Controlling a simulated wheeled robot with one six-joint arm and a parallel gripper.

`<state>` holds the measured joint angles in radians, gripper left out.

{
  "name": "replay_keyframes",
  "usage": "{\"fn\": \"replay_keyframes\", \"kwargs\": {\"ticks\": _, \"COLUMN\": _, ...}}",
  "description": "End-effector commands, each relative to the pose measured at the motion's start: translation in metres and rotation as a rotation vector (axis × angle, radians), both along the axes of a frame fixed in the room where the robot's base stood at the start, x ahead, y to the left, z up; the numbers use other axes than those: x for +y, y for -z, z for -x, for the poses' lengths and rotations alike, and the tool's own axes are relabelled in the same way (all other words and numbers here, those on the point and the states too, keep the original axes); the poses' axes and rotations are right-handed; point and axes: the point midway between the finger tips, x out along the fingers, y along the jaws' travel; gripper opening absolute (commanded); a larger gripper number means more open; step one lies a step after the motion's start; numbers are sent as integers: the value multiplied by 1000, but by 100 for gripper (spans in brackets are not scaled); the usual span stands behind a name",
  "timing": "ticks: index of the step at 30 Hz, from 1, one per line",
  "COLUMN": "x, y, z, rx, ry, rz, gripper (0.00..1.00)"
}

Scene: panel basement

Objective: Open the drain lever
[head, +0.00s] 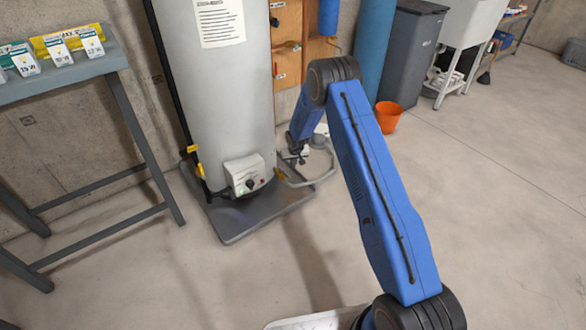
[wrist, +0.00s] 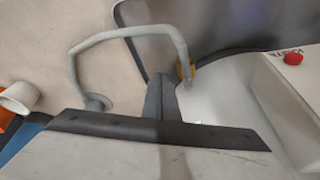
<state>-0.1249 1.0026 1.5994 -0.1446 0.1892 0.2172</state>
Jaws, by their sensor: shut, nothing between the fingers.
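The grey tank (head: 222,85) stands upright on a dark tray, with a white control box (head: 246,174) low on its front. A small yellow piece (head: 280,174), apparently the drain lever, sits low at the tank's right side, where a grey hose (head: 325,178) begins. In the wrist view the yellow piece (wrist: 185,69) is just beyond and to the right of my fingertips, partly hidden; its exact position cannot be told. My gripper (head: 298,157) is shut and empty, close beside the hose fitting. Its fingers also show in the wrist view (wrist: 161,82). Contact cannot be told.
The hose loops over the floor. Other yellow handles (head: 197,162) are on the pipe left of the tank. A grey bench (head: 60,77) stands at left. An orange bucket (head: 388,116) and grey bin (head: 411,52) are behind my arm.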

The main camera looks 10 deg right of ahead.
Motion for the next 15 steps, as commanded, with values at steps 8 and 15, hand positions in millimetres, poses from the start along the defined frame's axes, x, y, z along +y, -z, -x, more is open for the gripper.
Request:
{"fn": "replay_keyframes", "kwargs": {"ticks": 8, "x": 13, "y": -46, "z": 6, "rx": -3, "ry": 0, "rz": 1, "gripper": 0}}
{"fn": "replay_keyframes", "kwargs": {"ticks": 15, "x": 21, "y": -72, "z": 9, "rx": -3, "ry": 2, "rz": 0, "gripper": 0}}
